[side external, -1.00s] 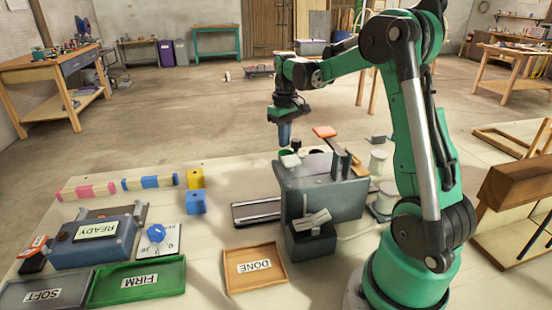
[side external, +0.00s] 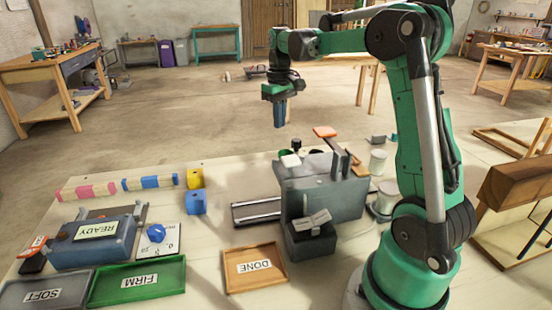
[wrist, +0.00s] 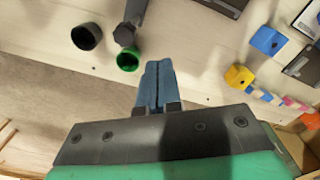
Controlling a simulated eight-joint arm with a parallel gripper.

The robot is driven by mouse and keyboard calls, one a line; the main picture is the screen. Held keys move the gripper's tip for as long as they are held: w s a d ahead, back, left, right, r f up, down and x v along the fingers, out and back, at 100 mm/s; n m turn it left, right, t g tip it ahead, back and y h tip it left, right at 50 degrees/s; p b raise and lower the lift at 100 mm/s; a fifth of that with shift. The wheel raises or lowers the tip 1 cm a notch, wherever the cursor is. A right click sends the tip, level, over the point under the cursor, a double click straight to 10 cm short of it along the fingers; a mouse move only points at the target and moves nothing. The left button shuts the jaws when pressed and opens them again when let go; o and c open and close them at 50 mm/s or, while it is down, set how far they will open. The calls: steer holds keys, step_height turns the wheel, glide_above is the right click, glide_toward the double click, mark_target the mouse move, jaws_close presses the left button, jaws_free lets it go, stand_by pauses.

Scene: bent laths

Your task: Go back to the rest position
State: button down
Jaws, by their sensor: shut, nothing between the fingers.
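My gripper (side external: 280,122) hangs in the air above and a little behind the grey machine (side external: 325,195), pointing down. In the wrist view its two blue fingers (wrist: 157,66) are pressed together with nothing between them. Below the fingers that view shows the pale bench top (wrist: 190,40), with a green ring-like part (wrist: 128,60) and a black cup-like part (wrist: 86,36) to the left. The gripper touches nothing.
Pink and blue striped bars (side external: 88,191), a yellow block (side external: 195,178) and a blue block (side external: 196,202) lie to the left. Trays marked SOFT (side external: 45,298), FIRM (side external: 138,265) and DONE (side external: 280,264) line the front. Air around the gripper is clear.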

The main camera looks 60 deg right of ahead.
steer(key=shift+r, duration=0.5)
steer(key=s+a+f+n+t, duration=0.1)
steer(key=s+a+t, duration=0.2)
steer(key=a, duration=0.7)
steer(key=s+a+f+n+t, duration=0.1)
steer(key=s+a+n+t, duration=0.1)
steer(key=a, duration=0.9)
steer(key=shift+s+f+t, duration=0.4)
steer(key=shift+s+t, duration=0.25)
steer(key=shift+t, duration=0.45)
